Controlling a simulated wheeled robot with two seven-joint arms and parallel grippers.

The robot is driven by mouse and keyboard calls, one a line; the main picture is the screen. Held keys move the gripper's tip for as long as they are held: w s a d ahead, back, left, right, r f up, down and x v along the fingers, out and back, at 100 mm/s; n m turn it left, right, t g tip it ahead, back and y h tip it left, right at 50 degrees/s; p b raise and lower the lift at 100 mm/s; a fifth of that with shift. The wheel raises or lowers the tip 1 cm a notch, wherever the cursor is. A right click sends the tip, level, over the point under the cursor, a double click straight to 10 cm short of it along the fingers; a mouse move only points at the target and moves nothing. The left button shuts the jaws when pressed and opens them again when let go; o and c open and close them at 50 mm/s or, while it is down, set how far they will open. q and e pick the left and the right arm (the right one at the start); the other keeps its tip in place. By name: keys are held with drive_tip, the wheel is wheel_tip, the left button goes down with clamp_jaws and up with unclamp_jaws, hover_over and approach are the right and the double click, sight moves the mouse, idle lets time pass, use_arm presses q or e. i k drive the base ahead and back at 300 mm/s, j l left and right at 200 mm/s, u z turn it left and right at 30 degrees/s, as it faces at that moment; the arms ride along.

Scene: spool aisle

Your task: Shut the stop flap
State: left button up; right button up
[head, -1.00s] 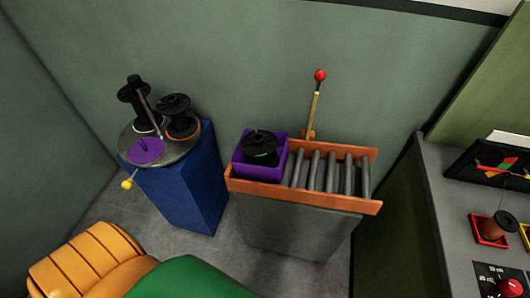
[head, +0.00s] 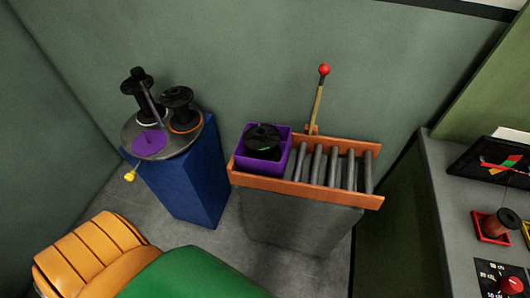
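A roller conveyor (head: 318,201) with orange side rails stands against the back wall. A lever with a red ball knob (head: 324,70) rises steeply from an orange mount at its back rail, leaning slightly right. I cannot pick out a separate stop flap or tell whether it is open or shut. A purple bin (head: 250,163) holding a black spool (head: 263,138) sits on the left end of the rollers; the rollers to its right are bare. Neither of my grippers is in view.
A blue pedestal (head: 190,185) left of the conveyor carries a round grey turntable (head: 183,146) with black spools, a purple sector and a yellow-knobbed handle (head: 130,176). A grey counter (head: 446,215) with a red tray (head: 487,238) stands at right. Grey floor shows between pedestal and conveyor.

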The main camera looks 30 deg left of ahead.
sight(324, 70)
drive_tip(key=j, duration=1.55)
drive_tip(key=i+l, duration=0.4)
drive_tip(key=l+z, duration=0.05)
drive_tip(key=l, duration=0.05)
